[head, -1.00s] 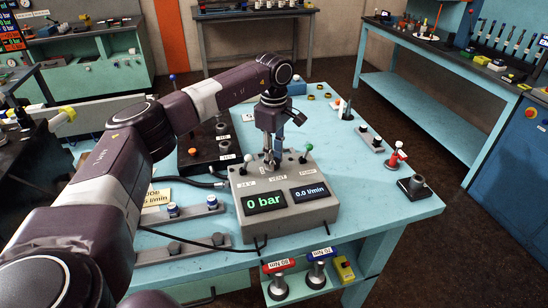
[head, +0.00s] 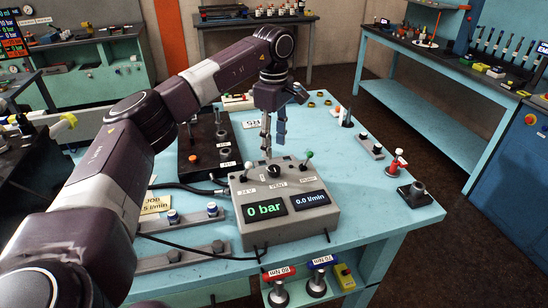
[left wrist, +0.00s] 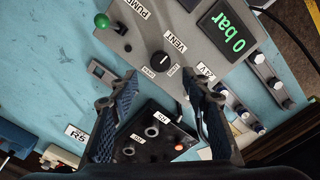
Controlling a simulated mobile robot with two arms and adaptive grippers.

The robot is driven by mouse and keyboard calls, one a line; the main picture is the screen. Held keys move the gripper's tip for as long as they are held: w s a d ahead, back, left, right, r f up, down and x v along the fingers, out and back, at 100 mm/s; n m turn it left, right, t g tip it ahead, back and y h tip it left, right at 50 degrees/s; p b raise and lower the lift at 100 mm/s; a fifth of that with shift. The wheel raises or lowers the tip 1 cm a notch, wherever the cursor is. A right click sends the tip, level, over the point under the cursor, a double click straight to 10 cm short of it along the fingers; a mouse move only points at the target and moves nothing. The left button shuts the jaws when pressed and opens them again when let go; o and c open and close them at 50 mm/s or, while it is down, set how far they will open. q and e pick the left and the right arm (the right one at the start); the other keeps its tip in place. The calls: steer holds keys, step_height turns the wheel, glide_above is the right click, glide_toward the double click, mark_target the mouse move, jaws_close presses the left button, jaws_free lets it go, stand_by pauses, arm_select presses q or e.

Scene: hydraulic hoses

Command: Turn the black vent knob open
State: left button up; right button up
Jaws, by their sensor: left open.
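The black vent knob (head: 273,171) stands on top of the grey control box (head: 318,222), behind its two displays. It also shows in the left wrist view (left wrist: 158,62), beside the VENT label, with a short white mark on its face. The small lettering around it is too small to read surely. My left gripper (head: 272,146) is above the knob, pointing down and apart from it. In the left wrist view its fingers (left wrist: 160,82) are spread with nothing between them. The displays read 0 bar and 0.0 l/min. My right gripper is out of view.
A green-balled pump lever (head: 309,155) and a white-balled lever (head: 248,158) flank the knob. A black block with ports (head: 205,150) stands behind left. Hoses lie left of the box. The turquoise bench (head: 370,215) is clear right of the box.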

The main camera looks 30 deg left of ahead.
arm_select(q)
steer(key=shift+r, duration=2.25)
steer(key=shift+f, duration=0.1)
